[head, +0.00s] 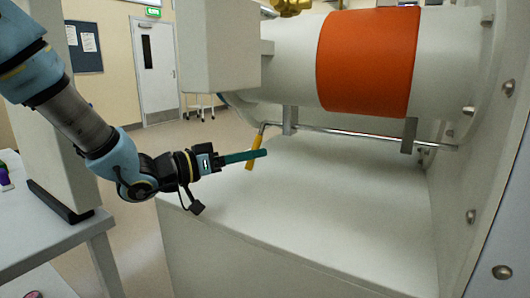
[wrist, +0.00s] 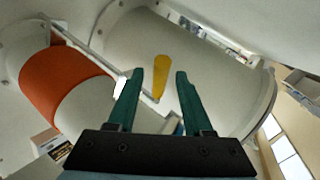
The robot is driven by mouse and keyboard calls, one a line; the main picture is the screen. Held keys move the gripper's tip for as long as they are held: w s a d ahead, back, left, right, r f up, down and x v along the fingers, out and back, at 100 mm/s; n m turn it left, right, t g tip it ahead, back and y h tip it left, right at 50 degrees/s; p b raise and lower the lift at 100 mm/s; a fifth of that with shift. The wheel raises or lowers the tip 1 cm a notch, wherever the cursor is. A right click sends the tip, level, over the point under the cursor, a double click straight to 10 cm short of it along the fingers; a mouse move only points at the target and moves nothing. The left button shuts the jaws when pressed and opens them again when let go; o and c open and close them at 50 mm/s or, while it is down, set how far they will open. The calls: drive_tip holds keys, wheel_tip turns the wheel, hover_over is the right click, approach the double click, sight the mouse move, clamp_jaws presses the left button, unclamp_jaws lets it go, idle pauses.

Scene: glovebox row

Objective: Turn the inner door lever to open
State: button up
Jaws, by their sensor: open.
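The inner door lever has a yellow handle (head: 259,141) that hangs down, slightly tilted, from the left end of a grey rod (head: 345,132) under the chamber. My gripper (head: 262,154) has teal fingers pointing right, and they cross in front of the middle of the handle in the head view. In the wrist view my gripper (wrist: 158,80) is open, and the yellow handle (wrist: 161,72) appears between its two fingers, with gaps on both sides. Neither finger visibly touches it. How deep the handle sits between the fingers is hard to tell.
The white cylindrical chamber with an orange band (head: 367,62) lies above the rod. A white ledge (head: 330,200) is below, clear on top. A grey box (head: 218,45) stands above my gripper. A white table (head: 45,225) is at the left, and a flanged wall (head: 475,170) at the right.

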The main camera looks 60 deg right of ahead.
drive_tip(key=shift+x, duration=2.15)
clamp_jaws()
